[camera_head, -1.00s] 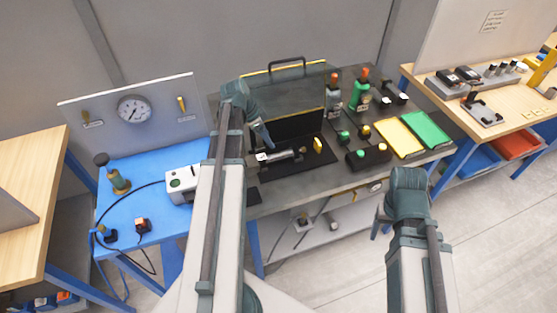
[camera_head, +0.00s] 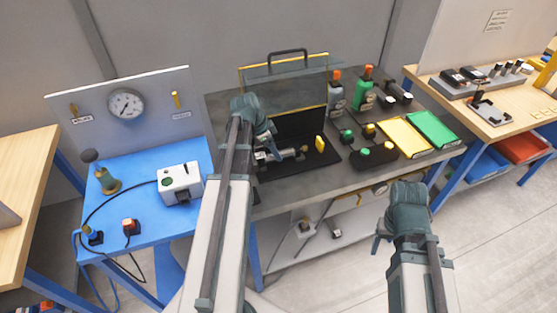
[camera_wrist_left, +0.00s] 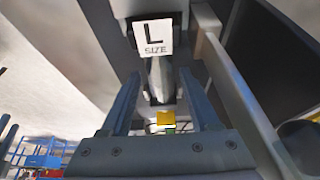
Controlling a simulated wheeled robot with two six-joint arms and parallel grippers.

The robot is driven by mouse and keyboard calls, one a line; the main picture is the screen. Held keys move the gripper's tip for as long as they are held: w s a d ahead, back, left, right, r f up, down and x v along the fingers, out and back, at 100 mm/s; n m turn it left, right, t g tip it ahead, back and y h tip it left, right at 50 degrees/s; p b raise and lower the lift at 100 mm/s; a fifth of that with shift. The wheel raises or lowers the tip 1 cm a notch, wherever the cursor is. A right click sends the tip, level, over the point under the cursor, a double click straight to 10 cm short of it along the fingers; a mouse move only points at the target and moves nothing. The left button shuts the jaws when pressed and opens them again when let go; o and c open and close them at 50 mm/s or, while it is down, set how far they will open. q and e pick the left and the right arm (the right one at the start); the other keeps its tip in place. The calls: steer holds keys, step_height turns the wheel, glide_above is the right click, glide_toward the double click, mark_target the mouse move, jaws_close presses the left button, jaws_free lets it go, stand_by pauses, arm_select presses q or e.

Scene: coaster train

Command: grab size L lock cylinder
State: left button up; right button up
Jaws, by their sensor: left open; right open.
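A grey metal cylinder (camera_head: 291,153) lies on the black mat of the dark bench in the head view. In the left wrist view, a white "L SIZE" tag (camera_wrist_left: 153,38) stands at the far end of a grey cylinder (camera_wrist_left: 158,78). My left gripper (camera_head: 268,147) is open over the cylinder's left part. In the wrist view its fingers (camera_wrist_left: 160,100) lie on either side of the cylinder with gaps; contact cannot be told. My right gripper (camera_head: 378,238) is open and empty in front of the bench, over the floor.
A clear guard with yellow edges (camera_head: 284,70) stands behind the mat. A yellow piece (camera_head: 320,144) stands right of the cylinder. A black button box (camera_head: 374,157), bottles (camera_head: 364,90) and yellow (camera_head: 402,138) and green trays (camera_head: 432,129) are further right. A blue table (camera_head: 140,205) is left.

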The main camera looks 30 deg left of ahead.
arm_select(q)
steer(key=shift+b+x, duration=0.65)
steer(key=shift+x, duration=0.6)
steer(key=shift+r, duration=0.1)
jaws_close()
stand_by(0.3)
